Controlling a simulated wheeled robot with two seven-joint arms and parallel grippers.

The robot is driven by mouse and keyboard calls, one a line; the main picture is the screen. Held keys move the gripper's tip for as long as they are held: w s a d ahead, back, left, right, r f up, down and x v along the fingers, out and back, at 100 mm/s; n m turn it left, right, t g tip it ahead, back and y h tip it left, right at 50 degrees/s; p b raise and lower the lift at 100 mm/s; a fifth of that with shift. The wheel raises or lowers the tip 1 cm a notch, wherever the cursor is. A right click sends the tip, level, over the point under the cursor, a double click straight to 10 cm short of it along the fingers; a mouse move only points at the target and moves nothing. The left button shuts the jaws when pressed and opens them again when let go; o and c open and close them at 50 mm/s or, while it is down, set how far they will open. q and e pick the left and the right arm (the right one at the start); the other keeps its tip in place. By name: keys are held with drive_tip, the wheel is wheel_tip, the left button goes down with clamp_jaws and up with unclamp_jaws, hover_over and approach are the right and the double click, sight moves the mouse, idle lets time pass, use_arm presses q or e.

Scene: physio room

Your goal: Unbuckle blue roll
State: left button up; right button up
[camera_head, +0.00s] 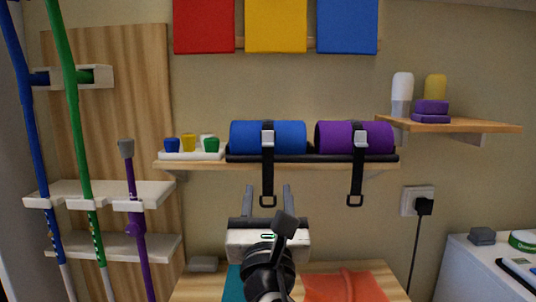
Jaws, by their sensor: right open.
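The blue roll (295,136) lies on its side in a black tray (318,158) on a wooden wall shelf. A black strap (268,173) with a silver buckle (267,139) runs over its front. The strap's lower end hangs below the shelf and finishes in a black loop (268,201). My right gripper (267,190) is below the shelf, fingers pointing up, open, one finger on each side of the hanging strap end in the picture. I cannot tell whether they touch it. My left gripper is out of view.
A purple roll (327,138) with its own strap (356,180) lies to the right. A white tray (193,155) with small coloured cups stands at left. Poles lean on a rack (160,192). A shelf (450,126) with bottles is at right. A wooden surface is below.

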sight(268, 146)
drive_tip(key=p+x, duration=0.1)
drive_tip(key=x, duration=1.2)
drive_tip(key=shift+w, duration=0.15)
drive_tip(key=shift+p, duration=0.3)
drive_tip(key=c, duration=1)
